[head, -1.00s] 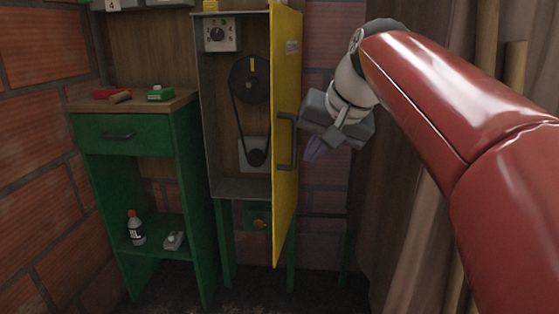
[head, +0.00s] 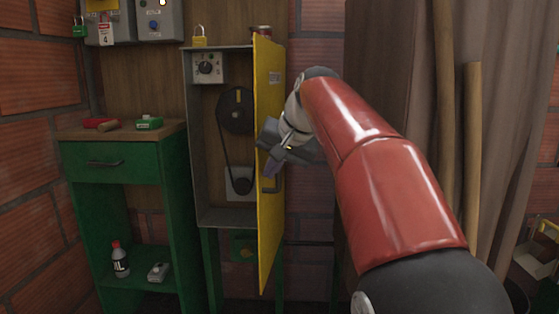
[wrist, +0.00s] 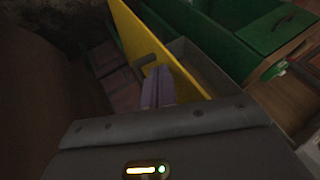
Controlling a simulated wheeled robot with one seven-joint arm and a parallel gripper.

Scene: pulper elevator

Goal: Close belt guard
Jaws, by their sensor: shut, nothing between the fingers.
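The yellow belt guard (head: 268,215) is a tall door on the right side of a grey box (head: 190,140). It stands open, swung outward, so the belt and pulleys (head: 236,110) inside show. A dark handle (head: 270,187) is on its outer face. My gripper (head: 273,168) is at the outer face, just above the handle; I cannot tell whether it touches. In the wrist view the lilac fingers (wrist: 158,88) are together with nothing between them, close to the yellow guard (wrist: 150,50) and the handle (wrist: 145,62).
A green cabinet (head: 125,165) stands left of the box, with red and green items on top and a bottle (head: 120,260) on its shelf. Curtains (head: 395,70) and wooden poles (head: 472,150) stand at right.

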